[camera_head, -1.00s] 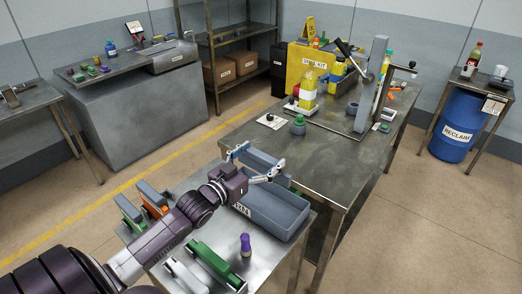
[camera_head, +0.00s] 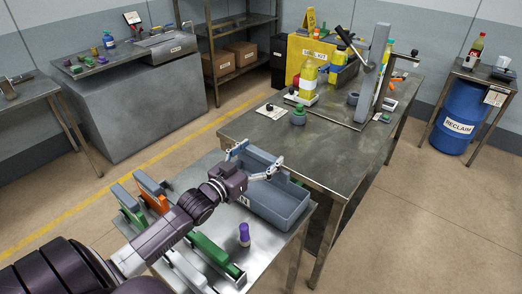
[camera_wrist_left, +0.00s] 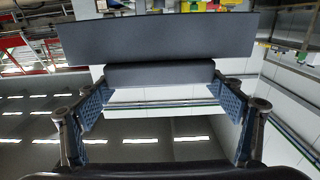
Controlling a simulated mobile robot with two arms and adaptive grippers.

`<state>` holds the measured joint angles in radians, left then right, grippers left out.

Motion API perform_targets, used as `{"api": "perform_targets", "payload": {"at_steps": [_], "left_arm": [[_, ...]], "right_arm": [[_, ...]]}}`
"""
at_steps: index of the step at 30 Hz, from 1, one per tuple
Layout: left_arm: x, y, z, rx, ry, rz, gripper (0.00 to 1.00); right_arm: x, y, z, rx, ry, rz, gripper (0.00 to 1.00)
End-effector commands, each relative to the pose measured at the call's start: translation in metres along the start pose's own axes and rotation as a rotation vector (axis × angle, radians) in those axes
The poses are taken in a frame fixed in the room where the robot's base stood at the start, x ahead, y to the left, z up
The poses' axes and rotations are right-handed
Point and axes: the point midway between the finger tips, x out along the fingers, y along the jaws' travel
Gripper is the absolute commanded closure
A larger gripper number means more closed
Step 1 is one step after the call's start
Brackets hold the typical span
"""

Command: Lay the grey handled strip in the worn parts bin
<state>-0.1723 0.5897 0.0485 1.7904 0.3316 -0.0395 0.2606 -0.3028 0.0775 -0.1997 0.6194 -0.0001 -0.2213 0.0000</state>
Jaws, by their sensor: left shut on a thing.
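My left gripper (camera_head: 254,161) is shut on the grey handled strip (camera_wrist_left: 155,38). In the left wrist view, its two blue-padded fingers (camera_wrist_left: 160,90) clasp the ends of the dark grey handle (camera_wrist_left: 160,73), with the wide flat plate beyond. In the head view the gripper is over the back left of an open grey bin (camera_head: 277,216) on a small metal table; the strip is hard to tell apart from the bin's far wall. The bin's front label is too small to read. My right gripper is not in view.
Green and orange handled pieces (camera_head: 155,200) stand left of my arm; a green one (camera_head: 215,256) and a purple-topped object (camera_head: 244,235) are in front of the bin. Behind is a large metal table (camera_head: 330,155) with bottles and an upright fixture (camera_head: 377,65).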

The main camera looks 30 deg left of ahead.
Motion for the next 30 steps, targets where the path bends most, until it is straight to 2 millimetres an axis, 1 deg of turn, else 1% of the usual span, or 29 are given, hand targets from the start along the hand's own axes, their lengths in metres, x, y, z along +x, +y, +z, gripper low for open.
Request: {"api": "perform_targets", "payload": {"at_steps": [1,3,18,24,30], "left_arm": [[0.0,0.0,0.008,0.0,0.002,0.0,0.44],[0.0,0.0,0.015,0.0,0.002,0.0,0.44],[0.0,0.0,0.063,0.002,0.003,0.0,0.44],[0.0,0.0,0.074,0.001,0.003,0.0,0.44],[0.0,0.0,0.078,0.001,0.003,0.0,0.44]], "right_arm": [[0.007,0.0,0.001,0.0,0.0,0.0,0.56],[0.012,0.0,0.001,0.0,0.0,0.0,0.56],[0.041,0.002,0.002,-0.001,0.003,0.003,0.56],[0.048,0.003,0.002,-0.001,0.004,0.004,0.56],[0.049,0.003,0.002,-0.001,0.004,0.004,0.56]]}}
